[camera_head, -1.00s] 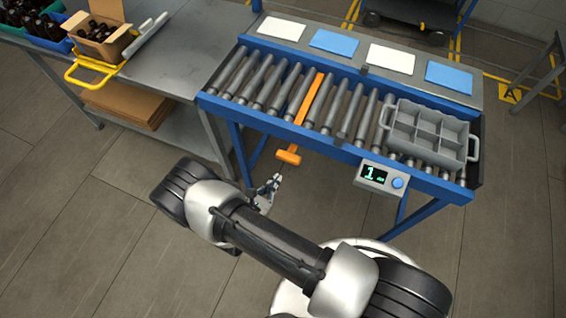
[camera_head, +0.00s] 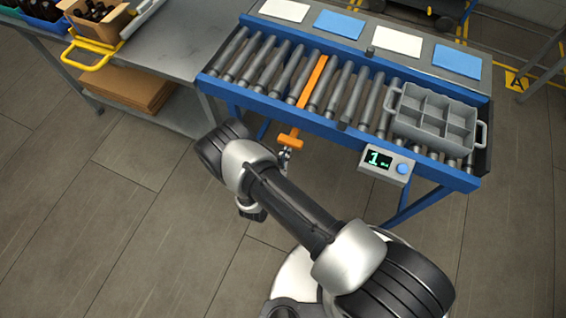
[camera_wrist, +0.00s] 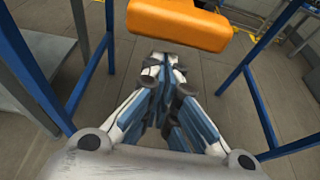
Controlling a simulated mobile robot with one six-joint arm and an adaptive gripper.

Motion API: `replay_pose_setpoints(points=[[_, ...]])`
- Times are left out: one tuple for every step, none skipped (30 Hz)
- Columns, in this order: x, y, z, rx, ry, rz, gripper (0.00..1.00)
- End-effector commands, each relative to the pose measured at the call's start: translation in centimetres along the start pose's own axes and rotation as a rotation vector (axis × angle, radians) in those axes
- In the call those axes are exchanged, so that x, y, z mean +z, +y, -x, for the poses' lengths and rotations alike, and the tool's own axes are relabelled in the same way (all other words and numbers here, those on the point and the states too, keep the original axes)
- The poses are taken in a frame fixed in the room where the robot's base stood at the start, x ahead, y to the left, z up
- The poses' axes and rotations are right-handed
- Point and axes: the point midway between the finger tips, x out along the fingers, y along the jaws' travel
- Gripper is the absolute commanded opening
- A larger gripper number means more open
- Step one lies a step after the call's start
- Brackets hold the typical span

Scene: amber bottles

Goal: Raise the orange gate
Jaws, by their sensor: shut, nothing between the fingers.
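The orange gate (camera_head: 312,80) lies as a narrow bar across the conveyor rollers, with an orange T-shaped handle (camera_head: 290,141) hanging out past the front rail. In the wrist view the handle (camera_wrist: 180,22) shows large at the top, just beyond the fingertips. My gripper (camera_head: 284,155) is right below the handle in the head view, partly hidden by my arm. In the wrist view my gripper (camera_wrist: 165,65) has its fingers together with nothing between them. I cannot tell whether the fingertips touch the handle.
A grey divided crate (camera_head: 433,118) sits on the rollers at the right. A small display box with a blue button (camera_head: 387,165) hangs on the front rail. Blue frame legs (camera_wrist: 262,105) stand either side of my gripper. A steel table (camera_head: 165,50) is at left.

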Motion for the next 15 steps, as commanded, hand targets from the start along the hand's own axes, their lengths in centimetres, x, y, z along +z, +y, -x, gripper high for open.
replay_pose_setpoints(points=[[0.46,-0.04,0.18,-0.001,0.001,0.001,0.00],[0.66,-0.05,0.26,-0.001,0.001,0.000,0.00],[0.88,-0.06,0.34,-0.001,0.001,0.000,0.00],[1.00,-0.07,0.39,-0.001,0.001,0.000,0.00],[1.07,-0.08,0.42,-0.001,0.001,0.000,0.00],[1.14,-0.09,0.45,-0.001,0.001,0.000,0.00],[1.17,-0.10,0.46,-0.001,0.001,0.000,0.00],[1.18,-0.10,0.47,-0.001,0.001,0.000,0.00],[1.18,-0.11,0.48,-0.001,0.001,0.000,0.00],[1.18,-0.11,0.47,-0.001,0.001,0.000,0.00],[1.18,-0.11,0.47,-0.001,0.001,0.000,0.00],[1.17,-0.11,0.47,-0.001,0.001,0.000,0.00],[1.17,-0.10,0.47,-0.001,0.001,0.000,0.00],[1.17,-0.10,0.47,-0.001,0.001,0.000,0.00],[1.19,-0.10,0.48,-0.001,0.001,0.000,0.00]])
